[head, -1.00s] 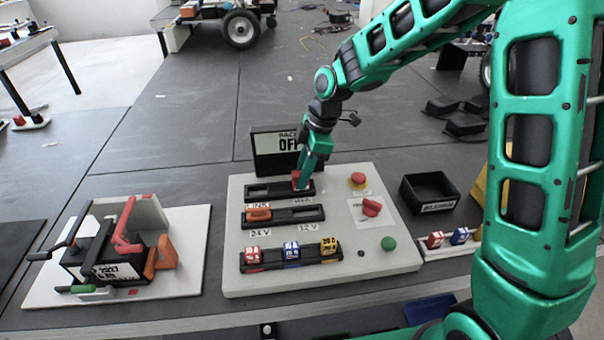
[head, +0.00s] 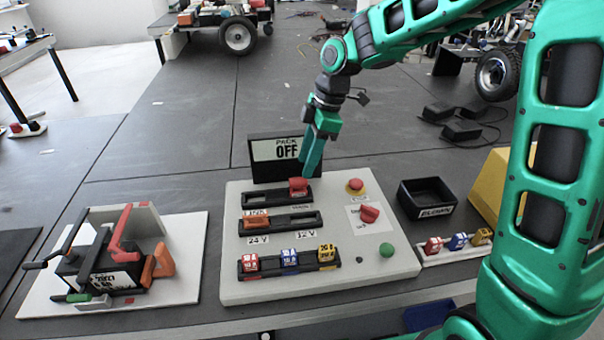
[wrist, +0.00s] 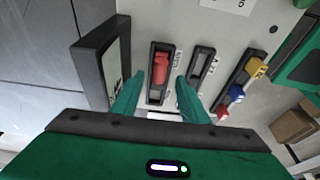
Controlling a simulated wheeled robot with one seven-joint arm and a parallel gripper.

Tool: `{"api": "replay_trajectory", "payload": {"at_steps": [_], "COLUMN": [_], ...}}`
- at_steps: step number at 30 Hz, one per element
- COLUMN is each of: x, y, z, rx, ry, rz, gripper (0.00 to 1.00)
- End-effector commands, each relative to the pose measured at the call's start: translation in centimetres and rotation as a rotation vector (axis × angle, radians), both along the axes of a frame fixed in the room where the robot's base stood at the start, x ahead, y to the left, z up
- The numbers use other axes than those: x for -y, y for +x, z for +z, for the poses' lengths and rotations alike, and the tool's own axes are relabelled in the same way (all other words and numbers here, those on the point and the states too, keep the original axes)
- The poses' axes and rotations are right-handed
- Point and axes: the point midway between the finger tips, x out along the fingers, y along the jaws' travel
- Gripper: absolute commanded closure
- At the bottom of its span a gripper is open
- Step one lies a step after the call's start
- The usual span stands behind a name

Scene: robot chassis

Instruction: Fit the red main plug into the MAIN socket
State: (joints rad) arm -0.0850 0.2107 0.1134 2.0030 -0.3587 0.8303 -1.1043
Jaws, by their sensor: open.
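The red main plug (head: 298,184) sits in the right end of the upper black socket strip (head: 262,194) on the grey panel. In the wrist view the red plug (wrist: 160,69) shows inside its black frame, ahead of the fingertips. I cannot tell how deep it sits. The MAIN label is beneath the right end of that strip in the head view. My gripper (head: 309,172) is above and just behind the plug, apart from it. In the wrist view my gripper (wrist: 155,92) has its green fingers spread to either side of the plug, with nothing between them.
A sign reading PACK OFF (head: 275,152) stands close behind the strip. Coloured fuses (head: 289,259) fill the front strip. A red emergency button (head: 354,186), red knob (head: 369,213) and green button (head: 387,243) are at the right.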

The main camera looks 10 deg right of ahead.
Motion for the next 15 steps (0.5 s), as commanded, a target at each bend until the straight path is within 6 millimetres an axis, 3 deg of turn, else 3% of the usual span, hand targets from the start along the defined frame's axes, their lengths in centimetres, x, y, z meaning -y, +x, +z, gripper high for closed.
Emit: {"api": "replay_trajectory", "payload": {"at_steps": [6,15], "x": [0.9,1.3], "y": [0.1,0.0], "z": [3.4,4.7], "rx": [0.002,-0.001], "ry": [0.001,0.0], "rz": [-0.001,0.0], "gripper": [0.6,0.6]}}
